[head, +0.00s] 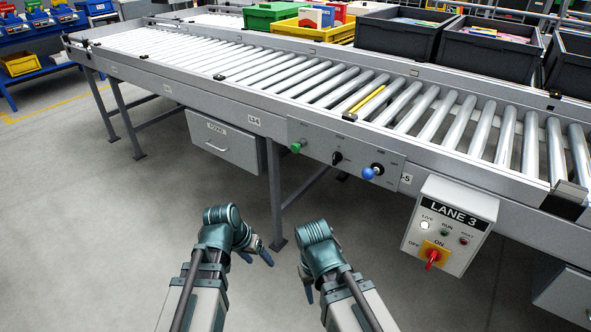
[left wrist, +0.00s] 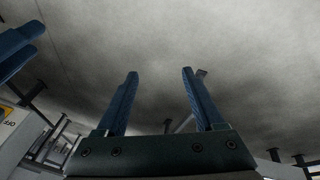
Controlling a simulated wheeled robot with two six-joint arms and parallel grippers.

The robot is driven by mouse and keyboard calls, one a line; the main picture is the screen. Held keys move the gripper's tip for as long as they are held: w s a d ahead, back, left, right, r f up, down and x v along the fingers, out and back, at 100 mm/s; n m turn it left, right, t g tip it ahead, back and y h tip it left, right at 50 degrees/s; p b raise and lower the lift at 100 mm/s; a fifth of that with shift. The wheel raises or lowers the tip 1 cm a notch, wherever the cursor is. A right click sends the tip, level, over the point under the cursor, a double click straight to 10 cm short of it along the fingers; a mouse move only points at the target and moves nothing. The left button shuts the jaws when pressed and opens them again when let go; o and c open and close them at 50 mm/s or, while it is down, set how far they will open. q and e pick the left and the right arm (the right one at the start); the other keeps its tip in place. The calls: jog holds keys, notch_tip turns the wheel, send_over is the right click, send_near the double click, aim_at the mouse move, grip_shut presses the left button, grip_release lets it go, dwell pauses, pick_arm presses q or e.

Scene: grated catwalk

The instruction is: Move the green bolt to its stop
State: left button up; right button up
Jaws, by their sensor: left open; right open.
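The green bolt (head: 296,147) is a small green-tipped knob at the left end of a grey panel (head: 348,152) on the conveyor's front side. Its stop cannot be made out at this size. My left gripper (head: 257,258) is below and nearer than the bolt, well apart from it. In the left wrist view its two blue fingers (left wrist: 159,72) stand apart with nothing between them, over the floor. My right gripper (head: 308,290) is to its right, pointing down and touching nothing; its fingers are partly hidden by its wrist.
A black knob (head: 337,158) and a blue knob (head: 372,172) sit right of the bolt on the same panel. A LANE 3 switch box (head: 450,225) sticks out at the right. A conveyor leg (head: 276,195) and a grey drawer (head: 222,143) are below. The floor before me is clear.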

pick_arm(q)
jog(key=w+d+m+t+h+b, duration=0.2)
jog(key=w+d+h, duration=0.15)
jog(key=w, duration=0.25)
jog(key=m+t+h, duration=0.2)
jog(key=t+h, duration=0.2)
jog(key=t, duration=0.6)
send_near(294, 149)
jog(key=x, duration=1.1)
pick_arm(e)
notch_tip(294, 149, down, 4)
jog(key=shift+r, duration=0.1)
